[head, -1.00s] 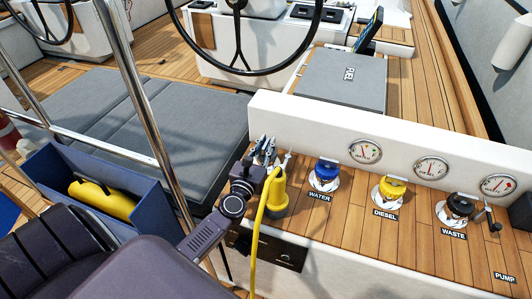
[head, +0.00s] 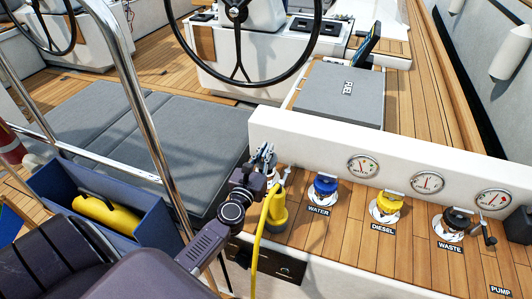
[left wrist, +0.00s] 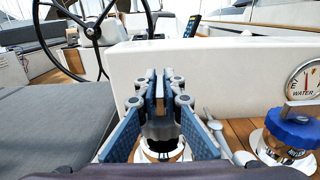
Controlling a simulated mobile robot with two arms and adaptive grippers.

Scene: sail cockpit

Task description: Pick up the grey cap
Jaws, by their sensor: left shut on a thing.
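The grey cap (left wrist: 160,128) shows as a dark grey piece between my fingers in the left wrist view, just above a pale round fitting (left wrist: 160,152) on the deck. My left gripper (left wrist: 159,88) is shut on it, with its blue finger pads at either side. I cannot tell whether the cap touches the fitting. In the head view my left gripper (head: 265,156) is at the left end of the fitting row, and the cap is hidden there behind my gripper and the yellow plug. My right gripper is not in view.
A yellow plug (head: 279,208) with a yellow cable stands close beside my left gripper. Blue water (head: 325,187), yellow diesel (head: 386,204) and black waste (head: 457,219) caps line the wooden deck to the right. A white wall (head: 400,155) with gauges rises behind them.

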